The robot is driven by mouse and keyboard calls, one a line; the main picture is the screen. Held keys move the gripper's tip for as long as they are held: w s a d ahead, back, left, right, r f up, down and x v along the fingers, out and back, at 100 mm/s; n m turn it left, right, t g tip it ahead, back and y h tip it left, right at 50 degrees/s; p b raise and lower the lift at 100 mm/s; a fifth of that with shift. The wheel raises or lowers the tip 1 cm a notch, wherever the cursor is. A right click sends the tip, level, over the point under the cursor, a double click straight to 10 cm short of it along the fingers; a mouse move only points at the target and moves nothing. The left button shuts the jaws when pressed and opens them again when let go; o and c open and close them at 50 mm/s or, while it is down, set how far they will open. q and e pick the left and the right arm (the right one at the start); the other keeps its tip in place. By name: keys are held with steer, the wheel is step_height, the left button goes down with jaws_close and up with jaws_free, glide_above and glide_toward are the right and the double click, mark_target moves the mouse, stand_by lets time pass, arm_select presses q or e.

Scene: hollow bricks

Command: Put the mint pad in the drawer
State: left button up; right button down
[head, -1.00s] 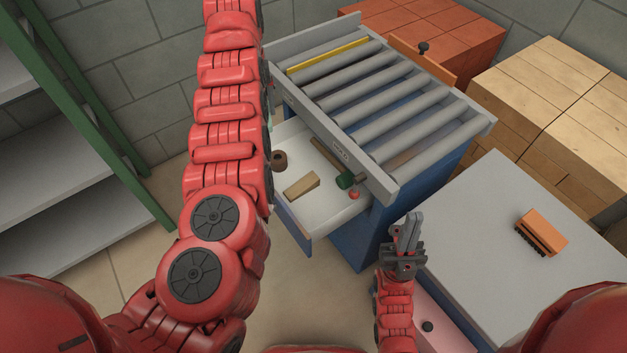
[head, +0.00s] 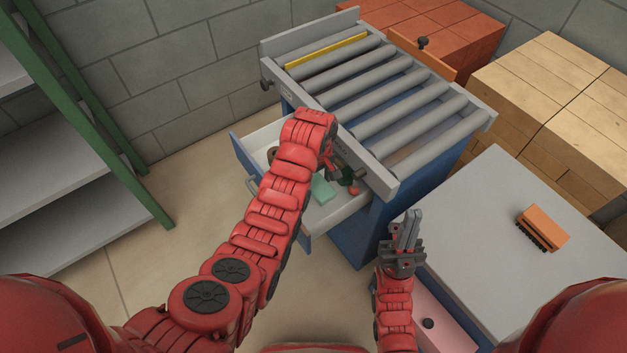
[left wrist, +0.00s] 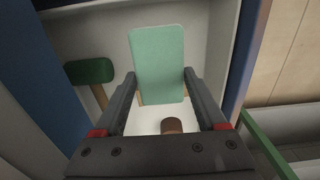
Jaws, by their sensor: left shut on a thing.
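The mint pad (head: 322,188) is a flat pale-green block over the open drawer (head: 338,210), which has a white inside and a blue front. In the left wrist view the pad (left wrist: 158,62) is between the fingers of my left gripper (left wrist: 159,88), which is shut on it. The pad is over the drawer's inside; I cannot tell if it touches the floor or the things below. In the head view my arm hides most of the left gripper. My right gripper (head: 407,232) has its fingers together, empty, beside the grey table.
The drawer also holds a green-headed mallet (left wrist: 90,71) and a brown round piece (left wrist: 172,125); a red knob-like piece (head: 354,190) shows there too. A roller conveyor (head: 385,95) overhangs its back. An orange brush (head: 542,229) lies on the grey table (head: 490,210). Green-framed shelves (head: 70,170) stand left.

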arm_select(q)
glide_above(317, 205)
step_height(317, 205, down, 7)
steer(key=shift+r, duration=0.1)
steer(key=shift+f, duration=1.4)
steer(key=shift+f+b, duration=0.2)
steer(key=shift+b, duration=0.15)
steer(key=o, duration=1.2)
steer(key=shift+o, duration=0.2)
steer(key=shift+r, duration=0.1)
